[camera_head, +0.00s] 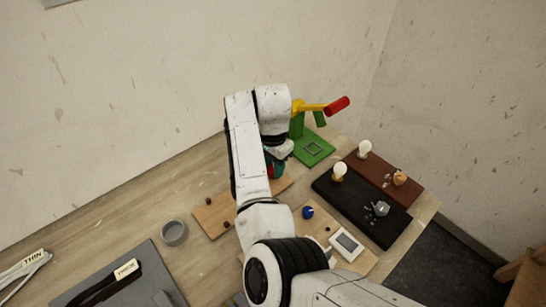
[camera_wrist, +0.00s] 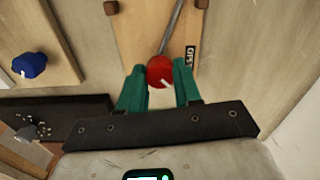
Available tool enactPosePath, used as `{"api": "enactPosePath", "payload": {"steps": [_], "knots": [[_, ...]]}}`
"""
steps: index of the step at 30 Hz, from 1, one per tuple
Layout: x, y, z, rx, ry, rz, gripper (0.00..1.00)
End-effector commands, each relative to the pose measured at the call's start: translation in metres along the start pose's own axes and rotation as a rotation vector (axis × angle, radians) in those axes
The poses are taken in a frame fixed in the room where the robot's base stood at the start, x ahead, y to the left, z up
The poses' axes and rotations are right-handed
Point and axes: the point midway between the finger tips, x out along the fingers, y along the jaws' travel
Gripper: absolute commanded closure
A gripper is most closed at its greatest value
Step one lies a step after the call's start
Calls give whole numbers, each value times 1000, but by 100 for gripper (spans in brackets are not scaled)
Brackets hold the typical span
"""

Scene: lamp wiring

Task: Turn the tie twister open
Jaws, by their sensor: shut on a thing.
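My gripper (camera_wrist: 160,88) has green fingers and is shut on a round red knob (camera_wrist: 160,70) with a white mark. The knob sits at the end of a grey metal rod (camera_wrist: 173,25), over a wooden board (camera_wrist: 133,40) with a label reading OFF (camera_wrist: 190,56). In the head view my arm hides most of this board (camera_head: 213,215), and my gripper (camera_head: 272,167) shows only in part. A green stand (camera_head: 314,148) with a yellow arm and red handle (camera_head: 338,105) stands behind it. I cannot tell which device is the tie twister.
A blue knob (camera_head: 308,211) is on another board near my arm. A white device with a screen (camera_head: 345,243) lies close by. Black (camera_head: 340,205) and brown (camera_head: 375,175) boards with bulbs are at right. A grey ring (camera_head: 173,232) and labelled cables (camera_head: 120,277) lie left.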

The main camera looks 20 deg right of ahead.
Motion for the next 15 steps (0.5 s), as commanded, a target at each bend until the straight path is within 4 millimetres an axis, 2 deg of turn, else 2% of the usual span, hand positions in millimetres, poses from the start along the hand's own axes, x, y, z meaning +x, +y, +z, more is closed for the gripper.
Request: {"api": "enactPosePath", "payload": {"steps": [1,15], "knots": [[-5,1,0,-44,0,2,97],[-4,1,0,-486,-1,2,97]]}}
